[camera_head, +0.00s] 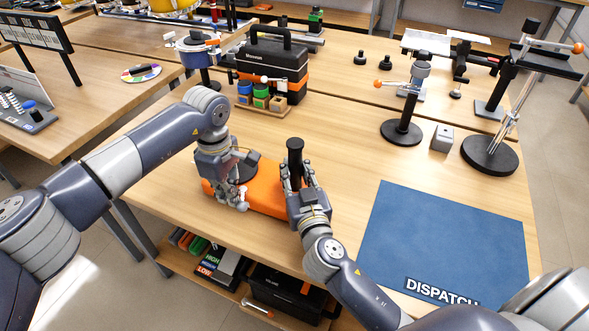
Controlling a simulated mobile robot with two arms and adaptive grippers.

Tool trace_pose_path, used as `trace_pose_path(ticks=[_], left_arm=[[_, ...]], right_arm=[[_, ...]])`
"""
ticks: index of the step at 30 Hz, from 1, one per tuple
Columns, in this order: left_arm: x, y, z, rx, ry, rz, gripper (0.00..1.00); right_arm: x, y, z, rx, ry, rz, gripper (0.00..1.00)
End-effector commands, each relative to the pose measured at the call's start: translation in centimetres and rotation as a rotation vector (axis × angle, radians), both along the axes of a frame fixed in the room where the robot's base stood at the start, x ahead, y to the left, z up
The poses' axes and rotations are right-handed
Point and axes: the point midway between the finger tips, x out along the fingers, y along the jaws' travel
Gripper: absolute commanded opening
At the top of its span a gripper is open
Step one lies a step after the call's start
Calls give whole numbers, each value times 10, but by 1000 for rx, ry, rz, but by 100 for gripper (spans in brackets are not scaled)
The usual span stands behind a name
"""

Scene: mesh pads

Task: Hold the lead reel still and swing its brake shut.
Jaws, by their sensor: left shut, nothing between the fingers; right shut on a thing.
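The lead reel (262,188) appears to be the orange body lying on the table, with a dark rounded part on its left side. A black upright post with a wider cap (295,147) stands at its right end. My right gripper (297,178) is shut on this post, fingers on both sides of it. My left gripper (245,182) is shut and empty at the reel's left part, over the dark section. I cannot tell whether it touches the reel. The brake cannot be made out; the grippers hide much of the reel.
A blue DISPATCH mat (445,245) lies clear at the right. A black stand (402,130), a small grey block (442,138) and a larger stand (489,155) are further right.

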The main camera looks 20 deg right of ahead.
Motion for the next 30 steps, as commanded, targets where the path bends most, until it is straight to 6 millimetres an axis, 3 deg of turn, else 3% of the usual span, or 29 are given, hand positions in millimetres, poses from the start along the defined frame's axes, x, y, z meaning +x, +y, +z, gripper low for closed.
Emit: trace_pose_path(ticks=[1,19,22,30], left_arm=[[-2,-6,0,-6,0,-4,0],[8,5,0,-3,-1,-1,0],[8,6,0,-2,-1,-1,21],[8,6,-1,-2,-1,-1,22]], right_arm=[[-2,2,-9,3,17,3,0],[-2,1,-9,3,17,2,0],[-2,1,-9,3,17,2,0],[-2,1,-9,3,17,1,0]])
